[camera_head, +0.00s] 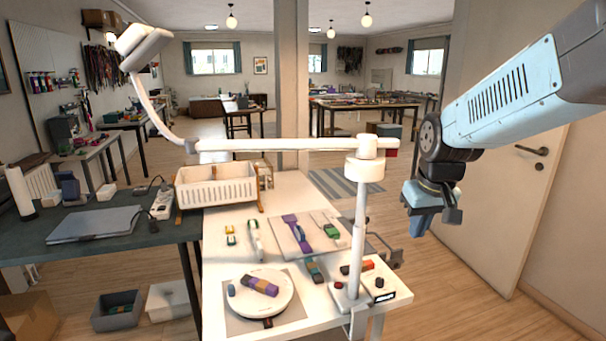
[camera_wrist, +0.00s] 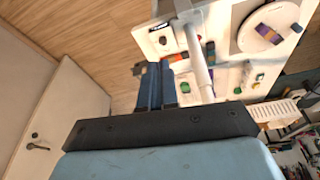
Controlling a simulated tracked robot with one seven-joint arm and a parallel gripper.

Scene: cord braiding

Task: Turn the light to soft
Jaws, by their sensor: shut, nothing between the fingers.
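A white jointed lamp stands on a post (camera_head: 358,235) clamped at the table's front right corner. Its long arm runs left to the lamp head (camera_head: 143,47) at the upper left. At the post's foot is a white base plate (camera_head: 362,301) with a dark knob (camera_head: 379,283), a small red button (camera_head: 338,285) and a black label; the lettering is too small to read. The plate shows at the top of the wrist view, with the post (camera_wrist: 200,65) beside it.
The white table (camera_head: 225,265) holds a round white braiding disc (camera_head: 262,308), a board with cords (camera_head: 290,245) and a white basket (camera_head: 217,185). A dark side table with a laptop (camera_head: 95,224) stands left. A door (camera_head: 520,190) is behind my arm. The floor right of the table is clear.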

